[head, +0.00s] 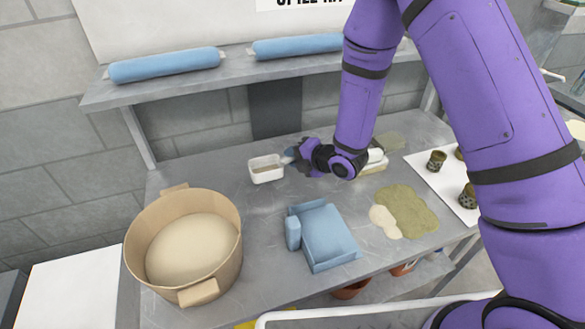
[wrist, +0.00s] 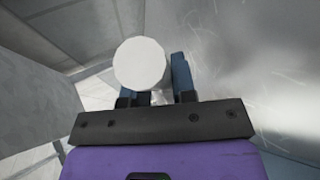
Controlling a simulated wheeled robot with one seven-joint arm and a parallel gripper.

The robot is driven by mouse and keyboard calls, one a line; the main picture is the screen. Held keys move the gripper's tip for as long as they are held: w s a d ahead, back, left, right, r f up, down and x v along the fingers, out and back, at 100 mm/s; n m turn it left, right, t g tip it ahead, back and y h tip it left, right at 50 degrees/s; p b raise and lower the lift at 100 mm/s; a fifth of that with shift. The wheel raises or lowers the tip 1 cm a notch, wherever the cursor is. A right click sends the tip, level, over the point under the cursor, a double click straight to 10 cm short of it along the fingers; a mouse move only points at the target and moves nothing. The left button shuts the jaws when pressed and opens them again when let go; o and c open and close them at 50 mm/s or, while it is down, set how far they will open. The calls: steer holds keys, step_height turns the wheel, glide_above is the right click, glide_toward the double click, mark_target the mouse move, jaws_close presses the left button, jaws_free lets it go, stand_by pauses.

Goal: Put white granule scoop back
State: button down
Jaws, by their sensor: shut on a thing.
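The white granule scoop (head: 266,169) is a small white open box, with something brownish inside, over the back middle of the metal bench. My gripper (head: 292,156) reaches in from the right, just beside the box. In the wrist view a round white end (wrist: 140,64), which looks like the scoop's handle, sits between the blue fingers of my gripper (wrist: 155,85). My gripper is shut on it. The handle is hardly visible in the head view, and I cannot tell whether the box touches the bench. A tan tub (head: 133,252) holding a pale mound stands at the front left.
A blue dustpan-like tray (head: 328,238) lies mid-bench. Green (head: 408,210) and pale (head: 385,222) spill patches lie to its right. A white mat (head: 437,182) holds dark cups. A shelf (head: 235,74) with blue rolls overhangs the back. Bench between tub and tray is clear.

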steer(key=shift+f, duration=2.1)
steer(key=shift+f, duration=0.2)
steer(key=c, duration=0.9)
jaws_free()
steer(key=shift+c, duration=0.2)
steer(key=shift+r, duration=0.1)
steer(key=shift+s+d+r, duration=0.1)
steer(key=shift+r, duration=0.05)
steer(key=v, duration=1.1)
steer(key=shift+s+d+r, duration=0.2)
steer(key=shift+s+r, duration=0.05)
steer(key=shift+s, duration=0.05)
